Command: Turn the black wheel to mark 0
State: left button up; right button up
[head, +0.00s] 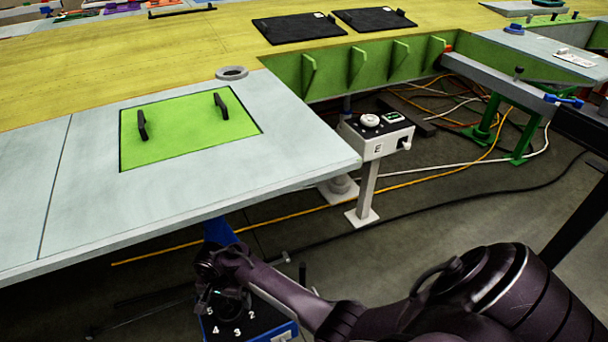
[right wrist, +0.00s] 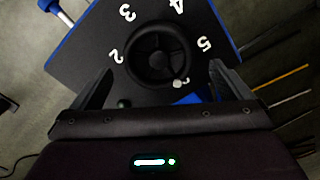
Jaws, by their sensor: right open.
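The black wheel (right wrist: 158,52) sits on a dark panel (right wrist: 85,35) with blue edges, with white numerals 2, 3, 4 and 5 around it. A pale round spot shows at the wheel's near rim; I cannot tell which mark it lines up with. Mark 0 is not visible. My right gripper (right wrist: 162,68) is open, with its fingers apart on either side of the wheel; I cannot tell whether they touch it. In the head view the right gripper (head: 222,272) is over the panel (head: 270,325) below the table edge and covers part of the wheel. My left gripper is not in view.
The grey tabletop edge (head: 190,222) lies close above my right gripper. A white control box (head: 375,137) on a post stands behind. Orange and black cables (head: 330,208) run over the floor. A green plate (head: 185,128) with two black handles lies in the tabletop.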

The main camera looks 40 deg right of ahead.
aim_at(228, 306)
notch_tip(228, 306, up, 6)
jog(key=shift+s+f+p, duration=0.1)
jog(key=shift+p, duration=0.25)
jog(key=s+d+r+n+t, duration=0.1)
jog(key=s+d+r+n, duration=0.1)
jog(key=s+n, duration=0.45)
jog(key=s+d+r+n+t, duration=0.1)
jog(key=s+r+n+t, duration=0.15)
jog(key=s, duration=0.65)
jog(key=s+f+n+b, duration=0.1)
jog(key=s+f, duration=0.2)
jog(key=f, duration=0.6)
jog(key=s+d+f+n+g, duration=0.1)
jog(key=s+f, duration=0.3)
jog(key=f, duration=0.5)
jog(key=s+f+n+b, duration=0.1)
jog(key=s+f, duration=0.2)
jog(key=f, duration=0.6)
jog(key=shift+s+d+f+b, duration=0.2)
jog(key=shift+s+b, duration=0.15)
jog(key=shift+g, duration=0.25)
